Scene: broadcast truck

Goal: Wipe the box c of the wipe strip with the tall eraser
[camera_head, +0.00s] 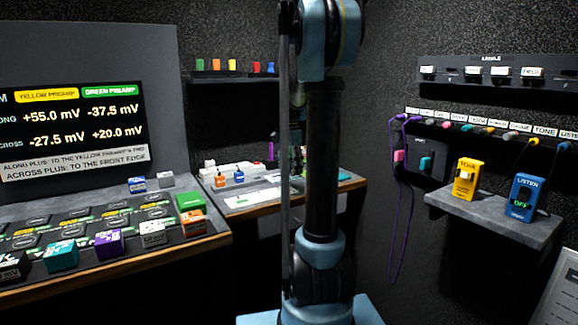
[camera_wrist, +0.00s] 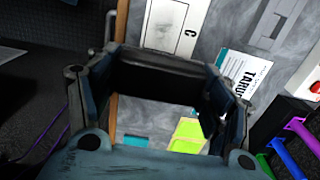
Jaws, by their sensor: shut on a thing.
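My gripper (camera_wrist: 163,82) is shut on a dark, wide block that spans between its fingers, which I take as the tall eraser (camera_wrist: 158,70). The wipe strip (camera_wrist: 172,22) shows at the top of the wrist view as a pale panel with a box lettered C. The held block is just below this box in the picture; whether it touches the strip I cannot tell. In the head view a white strip (camera_head: 252,199) lies on the rear bench, partly hidden by my arm. My gripper is mostly hidden behind the arm there.
A dark rack with purple and green parts (camera_wrist: 290,135) stands at right.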

